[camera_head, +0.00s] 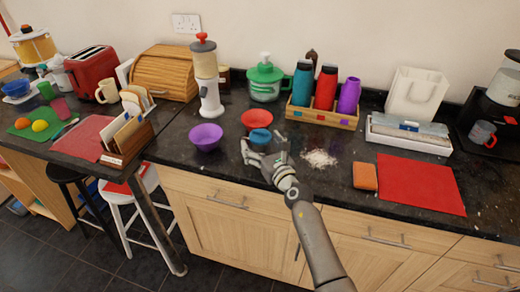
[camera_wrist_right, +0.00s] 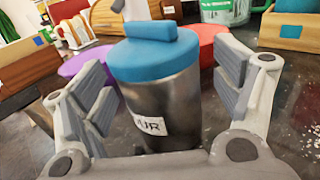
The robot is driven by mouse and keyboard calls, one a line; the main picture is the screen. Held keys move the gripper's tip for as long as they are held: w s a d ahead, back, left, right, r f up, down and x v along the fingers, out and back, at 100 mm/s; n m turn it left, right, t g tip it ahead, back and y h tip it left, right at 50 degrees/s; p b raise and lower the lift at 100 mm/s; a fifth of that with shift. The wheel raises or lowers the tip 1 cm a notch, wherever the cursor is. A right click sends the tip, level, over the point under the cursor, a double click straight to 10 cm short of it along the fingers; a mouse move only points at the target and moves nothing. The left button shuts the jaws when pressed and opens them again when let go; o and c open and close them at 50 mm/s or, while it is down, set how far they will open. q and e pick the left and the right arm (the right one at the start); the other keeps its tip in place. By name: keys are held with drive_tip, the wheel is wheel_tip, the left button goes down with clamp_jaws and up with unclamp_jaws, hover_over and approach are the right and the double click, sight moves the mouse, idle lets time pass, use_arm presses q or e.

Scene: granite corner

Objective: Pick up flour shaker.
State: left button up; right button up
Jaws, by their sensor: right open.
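The flour shaker is a metal cylinder with a blue lid (camera_head: 260,135) and a white label ending in "UR". It stands upright on the dark granite counter. In the right wrist view, the flour shaker (camera_wrist_right: 165,95) fills the middle. My right gripper (camera_head: 264,150) is open at the shaker's near side. In the right wrist view, its two grey fingers stand on either side of the shaker, with visible gaps. In the head view, the gripper hides most of the shaker's body. My left gripper is not in view.
A purple bowl (camera_head: 206,137) stands left of the shaker and a red bowl (camera_head: 257,119) just behind it. Spilled white powder (camera_head: 319,158), an orange sponge (camera_head: 365,176) and a red mat (camera_head: 420,184) lie to the right. Bottles in a wooden rack (camera_head: 321,117) stand behind.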

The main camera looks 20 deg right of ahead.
sight(261, 134)
drive_tip(key=shift+w, duration=0.35)
drive_tip(key=c, duration=1.2)
drive_tip(key=shift+r, duration=0.15)
drive_tip(key=shift+r+p, duration=0.65)
drive_tip(key=shift+p, duration=0.2)
drive_tip(key=r+p, duration=0.2)
drive_tip(key=p, duration=0.1)
drive_tip(key=shift+s+a+r, duration=0.1)
drive_tip(key=shift+s+r, duration=0.1)
drive_tip(key=shift+r, duration=0.15)
drive_tip(key=s+a+r+p, duration=0.1)
drive_tip(key=s+r+p, duration=0.2)
drive_tip(key=s+p, duration=0.1)
drive_tip(key=s+a+r+p, duration=0.1)
drive_tip(key=s+r+p, duration=0.2)
drive_tip(key=s+p, duration=0.1)
drive_tip(key=s+r+p, duration=0.2)
drive_tip(key=s+p, duration=0.2)
drive_tip(key=s, duration=0.1)
drive_tip(key=shift+s+a+r, duration=0.15)
drive_tip(key=shift+a+r, duration=0.25)
